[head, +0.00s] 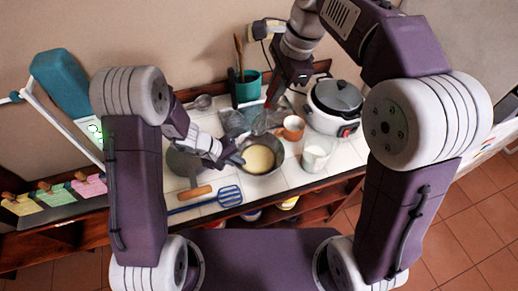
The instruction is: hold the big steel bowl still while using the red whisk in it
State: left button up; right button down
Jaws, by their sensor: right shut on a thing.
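The big steel bowl (279,147) stands on the white tiled counter with pale yellow batter in it. My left gripper (233,160) is at the bowl's left rim. Its fingertips are too small to tell whether they are open or shut on the rim. My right gripper (272,98) is above and behind the bowl, shut on the red whisk. The whisk (262,122) hangs head down, its wires just above the bowl's back rim. Most of its handle is hidden by the gripper.
An orange mug (293,127) and a white-filled glass (314,158) stand right of the bowl. A rice cooker (334,106) is behind them. A teal utensil pot (247,86) is at the back.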

pick_arm(q)
jog(key=shift+o, duration=1.3)
jog(key=v, duration=1.2)
jog(key=shift+d, duration=0.1)
